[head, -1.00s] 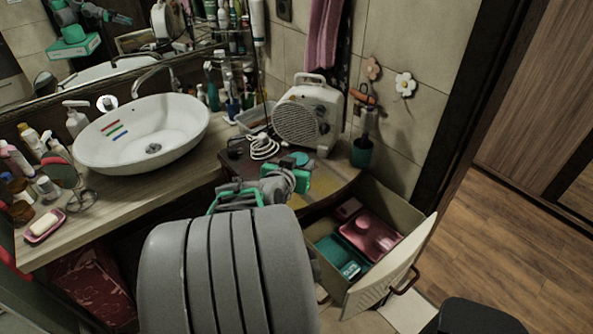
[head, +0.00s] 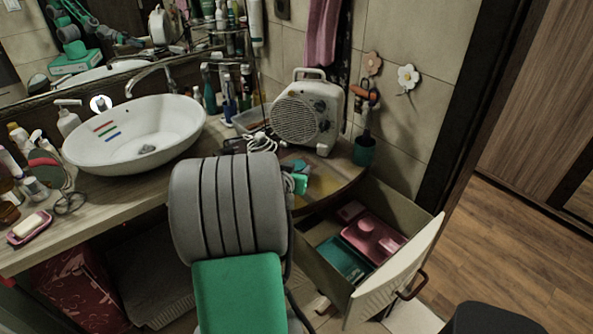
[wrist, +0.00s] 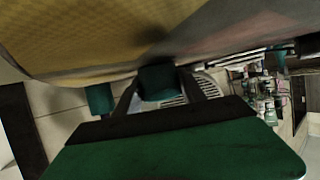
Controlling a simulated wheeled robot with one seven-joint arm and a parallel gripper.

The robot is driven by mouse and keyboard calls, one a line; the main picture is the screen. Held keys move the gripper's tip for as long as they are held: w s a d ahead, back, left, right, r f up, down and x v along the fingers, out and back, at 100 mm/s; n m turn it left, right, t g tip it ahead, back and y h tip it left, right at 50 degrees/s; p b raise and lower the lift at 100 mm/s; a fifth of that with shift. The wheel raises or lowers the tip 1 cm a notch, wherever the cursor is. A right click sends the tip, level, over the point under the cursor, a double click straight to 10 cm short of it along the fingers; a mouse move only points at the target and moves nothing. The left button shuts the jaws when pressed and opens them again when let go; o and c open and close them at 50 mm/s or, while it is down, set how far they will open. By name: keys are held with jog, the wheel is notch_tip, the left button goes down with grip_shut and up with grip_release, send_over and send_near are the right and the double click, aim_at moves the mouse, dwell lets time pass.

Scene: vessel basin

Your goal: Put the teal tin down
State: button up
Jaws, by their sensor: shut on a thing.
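The teal tin (wrist: 158,82) looks dark in the wrist view and sits between the two fingers of my gripper (wrist: 165,88). Its shadow falls on the yellow-and-grey worn top of the corner counter (wrist: 90,40), very near it; I cannot tell whether they touch. In the head view my gripper (head: 299,183) is over the front of this counter, in front of the white heater, mostly hidden behind my grey arm. A little teal of the tin (head: 297,166) shows there. The gripper is shut on the tin.
The white fan heater (head: 308,110) and a coiled white cable (head: 262,142) stand behind. An open drawer (head: 395,272) juts out below, holding a pink box (head: 372,238) and a teal box (head: 342,260). A basin (head: 135,135) is left. The counter's right part looks clear.

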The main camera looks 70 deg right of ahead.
jog(key=o, duration=1.3)
jog(key=shift+f, duration=0.1)
jog(key=shift+o, duration=0.2)
